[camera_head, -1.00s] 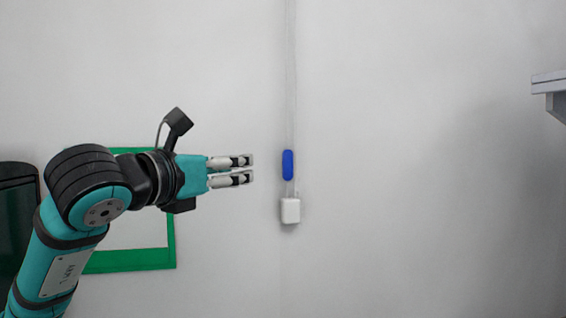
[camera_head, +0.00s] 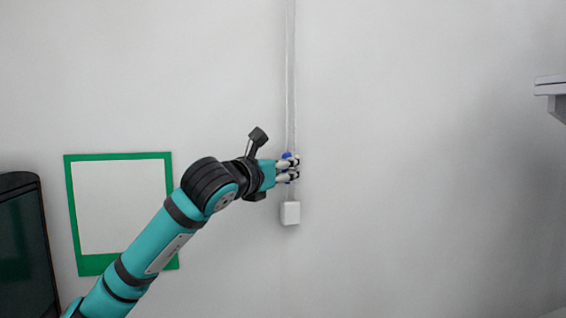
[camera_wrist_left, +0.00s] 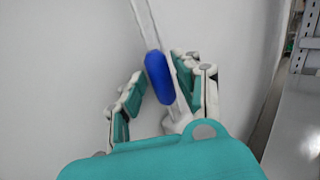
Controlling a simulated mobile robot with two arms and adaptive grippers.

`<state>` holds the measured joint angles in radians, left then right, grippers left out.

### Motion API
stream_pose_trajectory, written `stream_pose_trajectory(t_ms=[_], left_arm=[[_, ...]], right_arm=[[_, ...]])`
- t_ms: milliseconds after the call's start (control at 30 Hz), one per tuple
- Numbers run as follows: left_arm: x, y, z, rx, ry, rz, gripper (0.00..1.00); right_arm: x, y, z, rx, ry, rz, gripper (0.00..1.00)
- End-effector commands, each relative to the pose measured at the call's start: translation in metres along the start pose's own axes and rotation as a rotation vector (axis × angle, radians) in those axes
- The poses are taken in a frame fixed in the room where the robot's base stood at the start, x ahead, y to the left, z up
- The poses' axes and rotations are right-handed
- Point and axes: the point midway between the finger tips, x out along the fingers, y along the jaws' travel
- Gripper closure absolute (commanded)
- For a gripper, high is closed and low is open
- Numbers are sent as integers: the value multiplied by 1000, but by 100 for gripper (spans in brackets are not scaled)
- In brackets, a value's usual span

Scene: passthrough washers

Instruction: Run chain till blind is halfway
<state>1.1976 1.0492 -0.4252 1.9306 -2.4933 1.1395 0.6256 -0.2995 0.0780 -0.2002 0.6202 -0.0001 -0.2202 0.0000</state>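A thin pale looped chain (camera_head: 290,80) hangs down the wall, and a white box (camera_head: 290,213) sits at its lower end. A blue piece (camera_head: 287,155) is on the chain, mostly hidden in the head view behind my left gripper (camera_head: 289,168). In the left wrist view the blue piece (camera_wrist_left: 159,77) stands between the spread fingers of my left gripper (camera_wrist_left: 158,80), nearer the right finger. A gap shows on its left, so the gripper is open around it. Contact with the right finger is unclear. The blind and my right gripper are not in view.
A green-framed white panel (camera_head: 122,157) is on the wall at left, beside a dark rounded object (camera_head: 24,245). A grey shelf edge (camera_head: 551,86) juts in at the far right. The wall right of the chain is clear.

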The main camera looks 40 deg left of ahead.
Motion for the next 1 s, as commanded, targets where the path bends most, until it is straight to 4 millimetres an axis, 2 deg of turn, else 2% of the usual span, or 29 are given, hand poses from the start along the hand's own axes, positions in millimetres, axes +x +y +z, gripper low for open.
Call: stream_pose_trajectory(t_ms=[233,500,833,1000], left_arm=[[1,0,0,0,0,0,67],[0,0,0,0,-1,0,100],[0,0,1,-1,-1,0,100],[0,0,16,-3,-3,0,100]], right_arm=[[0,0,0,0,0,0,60],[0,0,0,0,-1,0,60],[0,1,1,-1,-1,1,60],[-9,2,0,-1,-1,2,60]])
